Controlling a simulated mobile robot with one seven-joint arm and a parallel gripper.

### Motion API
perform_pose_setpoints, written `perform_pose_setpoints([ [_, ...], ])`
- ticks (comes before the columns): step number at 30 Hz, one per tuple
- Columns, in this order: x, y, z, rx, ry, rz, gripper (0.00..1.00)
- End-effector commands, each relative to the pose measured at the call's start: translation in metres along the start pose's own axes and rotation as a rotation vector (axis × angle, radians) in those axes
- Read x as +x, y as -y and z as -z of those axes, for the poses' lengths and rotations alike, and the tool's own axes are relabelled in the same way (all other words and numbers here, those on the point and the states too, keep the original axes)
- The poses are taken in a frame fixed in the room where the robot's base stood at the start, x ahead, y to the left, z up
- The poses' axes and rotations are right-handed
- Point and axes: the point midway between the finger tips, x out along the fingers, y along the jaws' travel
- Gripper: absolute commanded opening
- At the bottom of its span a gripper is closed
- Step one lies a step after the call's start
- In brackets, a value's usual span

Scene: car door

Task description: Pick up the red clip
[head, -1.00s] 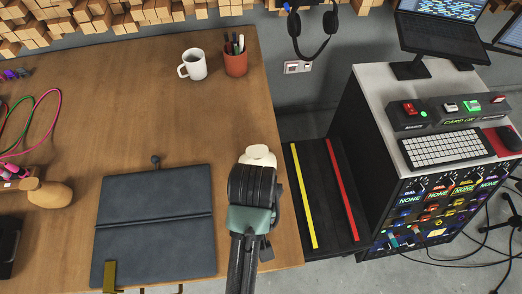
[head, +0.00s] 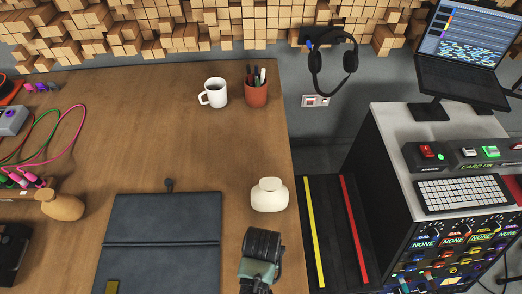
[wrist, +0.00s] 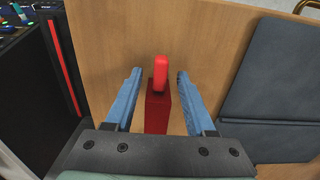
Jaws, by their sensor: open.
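The red clip (wrist: 157,108) shows in the wrist view, with a bright rounded end and a darker, block-like part. It is over the wooden table, between the two blue fingers of my gripper (wrist: 159,74). The fingers are open, with a gap on each side of the clip's bright end. I cannot tell how far the clip is below the fingertips. In the head view the clip and my fingers are hidden by my arm.
A dark folder (head: 160,250) lies beside my arm on the wooden table (head: 150,150). A white mug (head: 214,93) and a pen cup (head: 256,92) stand farther back. A wooden bottle-shaped object (head: 62,205) and cables are at left. A console with a keyboard (head: 463,194) stands at right.

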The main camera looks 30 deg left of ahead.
Motion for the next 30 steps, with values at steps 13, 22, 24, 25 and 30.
perform_pose_setpoints([
  [13, 0.0103, -0.0002, 0.0005, 0.0, -0.002, 0.0, 0.39],
  [22, 0.0101, -0.0001, 0.0006, 0.0, -0.002, 0.0, 0.0],
  [24, 0.0101, -0.0001, 0.0005, 0.0, -0.002, 0.0, 0.0],
  [25, 0.0101, -0.0001, 0.0005, 0.0, -0.002, 0.0, 0.0],
  [30, 0.0099, -0.0002, 0.0007, 0.0, -0.002, 0.0, 0.0],
])
